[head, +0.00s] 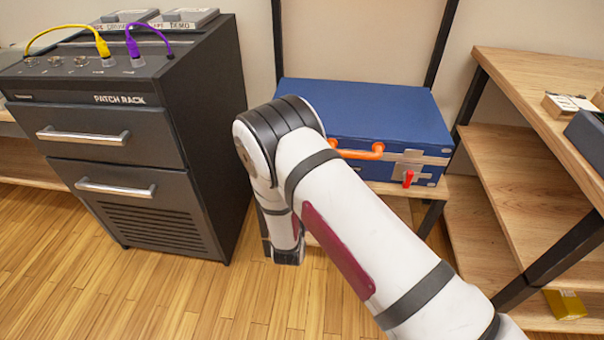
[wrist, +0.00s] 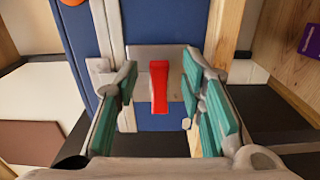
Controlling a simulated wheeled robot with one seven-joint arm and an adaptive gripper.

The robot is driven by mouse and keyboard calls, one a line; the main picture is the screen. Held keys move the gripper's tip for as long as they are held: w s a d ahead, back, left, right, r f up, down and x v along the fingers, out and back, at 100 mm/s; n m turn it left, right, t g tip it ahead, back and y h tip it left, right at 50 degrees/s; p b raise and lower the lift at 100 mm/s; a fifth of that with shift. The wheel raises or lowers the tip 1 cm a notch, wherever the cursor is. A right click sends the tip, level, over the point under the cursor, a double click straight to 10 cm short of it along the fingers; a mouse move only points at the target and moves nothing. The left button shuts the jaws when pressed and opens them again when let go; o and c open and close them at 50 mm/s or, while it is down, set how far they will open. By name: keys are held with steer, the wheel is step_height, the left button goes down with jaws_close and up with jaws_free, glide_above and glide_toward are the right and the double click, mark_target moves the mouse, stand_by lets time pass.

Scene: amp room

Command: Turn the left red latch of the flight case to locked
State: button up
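The blue flight case (head: 400,112) lies on a low wooden stand against the wall, with an orange handle (head: 362,152) on its front. One red latch (head: 408,178) shows on a metal plate right of the handle, its lever hanging down. My arm covers the front's left part, so no latch shows there in the head view. In the wrist view my gripper (wrist: 165,108) is open, its teal-padded fingers on either side of a red latch (wrist: 159,86) with gaps to both. That lever runs up and down in the picture.
A dark patch rack (head: 125,150) with two drawers and yellow and purple cables stands left. Wooden shelves (head: 520,170) stand close on the right. Wooden floor (head: 185,285) is free in front of the rack.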

steer(key=s, duration=1)
steer(key=shift+s+a, duration=0.25)
